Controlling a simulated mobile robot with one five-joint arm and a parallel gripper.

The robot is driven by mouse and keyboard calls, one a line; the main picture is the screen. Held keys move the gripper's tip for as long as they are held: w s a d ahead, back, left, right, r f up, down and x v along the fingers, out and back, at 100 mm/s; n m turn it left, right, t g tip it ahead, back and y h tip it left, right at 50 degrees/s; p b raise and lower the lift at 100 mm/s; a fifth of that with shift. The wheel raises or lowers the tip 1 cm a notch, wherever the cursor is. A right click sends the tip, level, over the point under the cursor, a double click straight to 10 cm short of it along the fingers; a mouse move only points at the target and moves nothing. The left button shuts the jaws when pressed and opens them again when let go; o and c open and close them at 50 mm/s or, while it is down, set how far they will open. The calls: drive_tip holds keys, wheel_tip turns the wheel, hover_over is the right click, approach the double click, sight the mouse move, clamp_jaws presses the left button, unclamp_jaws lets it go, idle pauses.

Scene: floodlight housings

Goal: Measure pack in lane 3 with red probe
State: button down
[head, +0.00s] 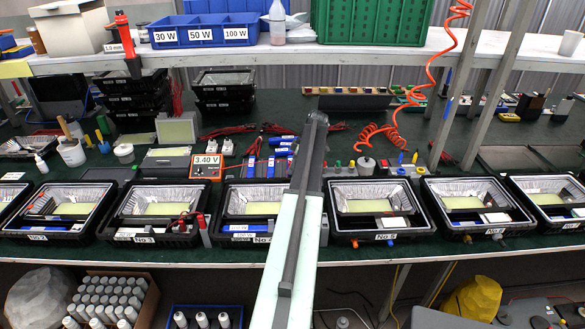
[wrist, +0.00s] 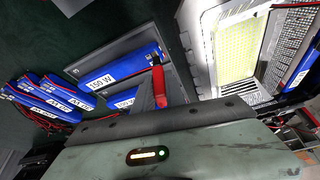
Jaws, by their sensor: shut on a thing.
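In the wrist view the red probe (wrist: 158,82) shows upright at the tip of my gripper (wrist: 150,95), whose dark finger covers part of it. The jaws are shut on it. Just behind it, a blue pack labelled 150 W (wrist: 120,70) lies in a grey tray (wrist: 180,72); a second blue pack (wrist: 124,98) is partly hidden below it. I cannot tell whether the probe touches a pack, and no lane number is readable. In the head view my arm rises through the middle, and the gripper cannot be made out. A meter (head: 206,167) reads 3.40 V.
A row of open floodlight housings (head: 378,238) fills the bench's front edge. Several blue packs (wrist: 55,95) with red leads lie left in the wrist view; a bright housing (wrist: 240,50) is close at right. A coiled orange hose (head: 437,75) hangs behind, right of my arm.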

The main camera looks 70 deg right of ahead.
wheel_tip(320, 180, up, 7)
drive_tip(key=p, duration=0.5)
drive_tip(key=shift+f+p, duration=0.2)
drive_tip(key=shift+p, duration=0.2)
drive_tip(key=shift+f, duration=0.15)
idle(0.7)
